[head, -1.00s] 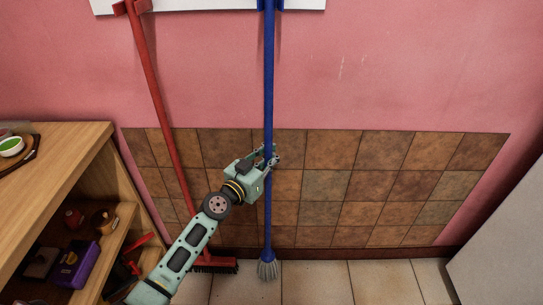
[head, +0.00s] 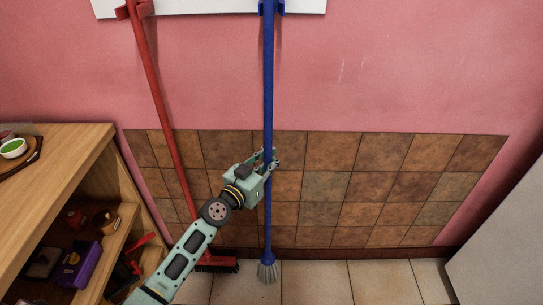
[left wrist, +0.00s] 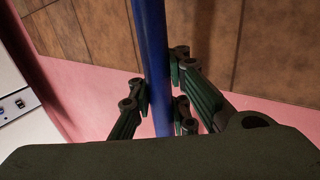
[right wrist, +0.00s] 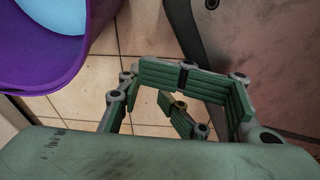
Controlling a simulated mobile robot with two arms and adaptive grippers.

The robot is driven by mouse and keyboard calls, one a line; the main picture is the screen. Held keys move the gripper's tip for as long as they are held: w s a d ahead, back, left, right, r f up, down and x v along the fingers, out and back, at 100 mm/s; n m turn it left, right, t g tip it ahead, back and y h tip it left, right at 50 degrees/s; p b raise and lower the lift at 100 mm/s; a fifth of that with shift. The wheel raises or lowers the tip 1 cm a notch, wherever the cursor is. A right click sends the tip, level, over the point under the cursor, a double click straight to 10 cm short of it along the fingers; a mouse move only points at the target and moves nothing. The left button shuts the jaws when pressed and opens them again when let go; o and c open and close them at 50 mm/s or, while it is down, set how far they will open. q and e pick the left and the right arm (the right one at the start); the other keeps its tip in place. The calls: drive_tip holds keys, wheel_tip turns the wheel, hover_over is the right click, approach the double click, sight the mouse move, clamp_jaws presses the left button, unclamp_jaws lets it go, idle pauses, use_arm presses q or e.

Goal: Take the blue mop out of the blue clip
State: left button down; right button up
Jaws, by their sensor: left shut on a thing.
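The blue mop (head: 268,95) hangs upright against the wall. Its grey head (head: 267,271) is just above or touching the floor; I cannot tell which. The top of its handle is between the two jaws of the blue clip (head: 281,8), at the upper edge of the head view. My left gripper (head: 268,161) is shut on the handle low down, in front of the brown tiles. In the left wrist view the fingers close around the blue handle (left wrist: 152,60). My right gripper (right wrist: 183,95) shows only in the right wrist view and holds nothing visible.
A red broom (head: 160,110) hangs to the left in a red clip (head: 134,9) on the white rail (head: 205,7). A wooden shelf (head: 70,150) stands at left, a pale cabinet (head: 500,235) at right. A purple container (right wrist: 45,50) is near my right gripper.

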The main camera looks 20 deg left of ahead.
use_arm(q)
drive_tip(key=s+d+r+p, duration=0.1)
drive_tip(key=s+d+p, duration=0.2)
drive_tip(key=s, duration=0.6)
drive_tip(key=shift+s+r+p, duration=0.4)
drive_tip(key=shift+p, duration=0.25)
use_arm(e)
drive_tip(key=s+d+g, duration=0.1)
drive_tip(key=s, duration=0.8)
drive_tip(key=shift+s+d+r, duration=0.2)
drive_tip(key=shift+d+r, duration=0.05)
drive_tip(key=shift+d, duration=0.1)
drive_tip(key=shift+o, duration=0.5)
